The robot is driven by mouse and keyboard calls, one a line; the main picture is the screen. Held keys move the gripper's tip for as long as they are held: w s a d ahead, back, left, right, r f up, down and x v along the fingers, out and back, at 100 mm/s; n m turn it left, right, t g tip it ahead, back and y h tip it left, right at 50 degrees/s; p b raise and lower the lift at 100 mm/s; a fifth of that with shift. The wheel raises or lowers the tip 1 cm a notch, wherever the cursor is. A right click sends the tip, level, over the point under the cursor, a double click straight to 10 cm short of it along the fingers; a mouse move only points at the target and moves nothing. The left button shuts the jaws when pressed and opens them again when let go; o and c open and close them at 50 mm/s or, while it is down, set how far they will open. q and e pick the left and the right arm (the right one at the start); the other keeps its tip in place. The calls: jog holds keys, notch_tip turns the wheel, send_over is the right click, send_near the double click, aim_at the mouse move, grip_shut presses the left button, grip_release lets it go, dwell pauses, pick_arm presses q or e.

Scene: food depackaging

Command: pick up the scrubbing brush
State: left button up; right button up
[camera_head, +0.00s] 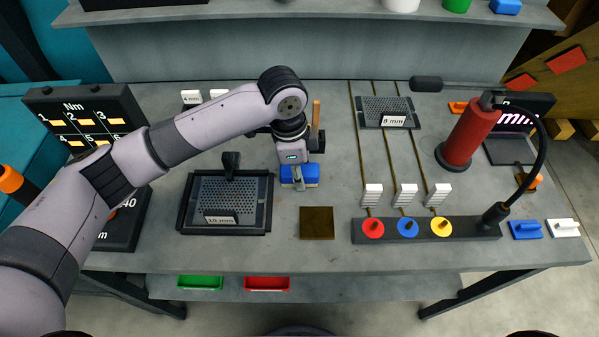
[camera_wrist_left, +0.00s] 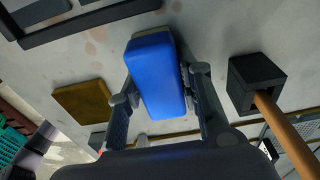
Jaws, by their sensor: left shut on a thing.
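The scrubbing brush (camera_head: 311,172) is a blue block at the middle of the bench, just right of the perforated plate marked 10 mm. In the left wrist view the brush (camera_wrist_left: 157,72) lies between my fingers, with a thin beige strip along its edge. My left gripper (camera_head: 298,180) comes down from above and is shut on the brush, a finger on each side. The gripper partly hides it in the head view. I cannot tell whether it touches the bench. My right gripper is not in view.
A mallet with a black head (camera_wrist_left: 256,82) and wooden handle stands close beside the gripper. A perforated tray (camera_head: 181,218) is to the left and a brown pad (camera_head: 317,223) in front. A red cylinder (camera_head: 468,135) stands at right.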

pick_arm(q)
jog(key=c, duration=0.6)
jog(key=shift+o, duration=0.2)
jog(key=shift+r, duration=0.15)
notch_tip(320, 180, up, 20)
jog(key=b, duration=0.2)
